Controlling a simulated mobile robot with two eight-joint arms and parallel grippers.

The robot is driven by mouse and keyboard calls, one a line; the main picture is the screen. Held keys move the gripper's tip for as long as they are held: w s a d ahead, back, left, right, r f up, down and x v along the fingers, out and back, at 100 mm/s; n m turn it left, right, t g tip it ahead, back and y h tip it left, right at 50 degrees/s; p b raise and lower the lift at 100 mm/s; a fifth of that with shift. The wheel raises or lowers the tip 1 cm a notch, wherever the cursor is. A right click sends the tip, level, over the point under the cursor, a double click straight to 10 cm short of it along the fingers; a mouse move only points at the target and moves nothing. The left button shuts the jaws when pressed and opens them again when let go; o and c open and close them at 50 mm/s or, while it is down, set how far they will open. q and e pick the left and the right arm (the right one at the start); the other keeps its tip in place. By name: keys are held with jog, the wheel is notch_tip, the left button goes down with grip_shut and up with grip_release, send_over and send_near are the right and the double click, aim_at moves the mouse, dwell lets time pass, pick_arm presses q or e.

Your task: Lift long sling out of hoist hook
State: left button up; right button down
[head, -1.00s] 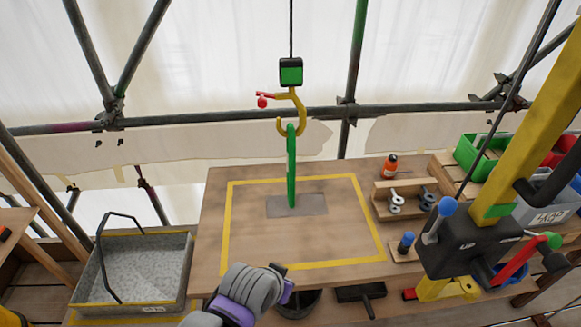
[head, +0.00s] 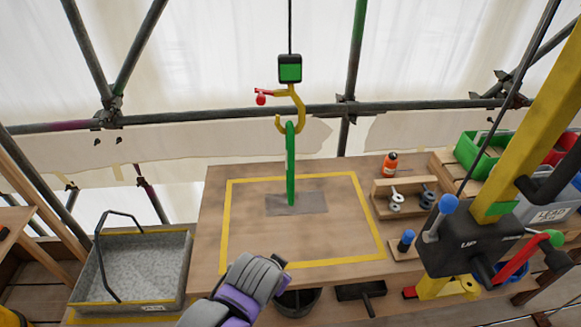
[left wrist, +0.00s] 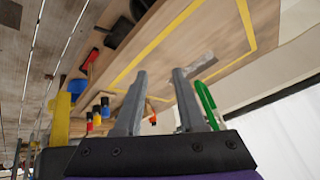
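The long green sling (head: 291,165) hangs from the yellow hoist hook (head: 299,108) as a narrow upright loop. Its lower end is at or just above a grey patch on the table; I cannot tell if it touches. My left gripper (head: 279,264) is at the table's front edge, nearer to me than the sling and apart from it. The left wrist view shows its two fingers (left wrist: 160,74) spread and empty, with the green sling (left wrist: 208,104) beyond and to the right of them. My right gripper is not in view.
The wooden table (head: 330,245) has a yellow outlined square, mostly clear. A grey tray (head: 135,265) stands at left. A shackle rack (head: 405,198), an orange bottle (head: 390,164) and the hoist control box (head: 465,245) stand at right. A red-tipped latch (head: 262,98) sticks out from the hook.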

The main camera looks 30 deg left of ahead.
pick_arm(q)
jog(key=shift+o, duration=1.4)
jog(key=w+a+f+m+y+b, duration=0.2)
jog(key=w+a+m+y, duration=0.1)
jog(key=w+a+m, duration=0.1)
jog(key=shift+a+m+b, duration=0.4)
jog(key=shift+a+m, duration=0.15)
jog(key=shift+m, duration=0.45)
jog(key=m+t+y+b, duration=0.7)
jog(key=m+y, duration=0.1)
jog(key=m, duration=1.1)
send_near(290, 173)
jog(key=x, duration=0.8)
jog(key=shift+w+a+p, duration=0.25)
jog(key=shift+p, duration=0.05)
jog(key=x, duration=0.4)
jog(key=shift+w+d+r+p, duration=0.2)
jog(key=shift+w+r+p, duration=0.1)
jog(key=shift+r+p, duration=0.1)
jog(key=shift+w+a, duration=0.35)
jog(key=shift+w, duration=0.05)
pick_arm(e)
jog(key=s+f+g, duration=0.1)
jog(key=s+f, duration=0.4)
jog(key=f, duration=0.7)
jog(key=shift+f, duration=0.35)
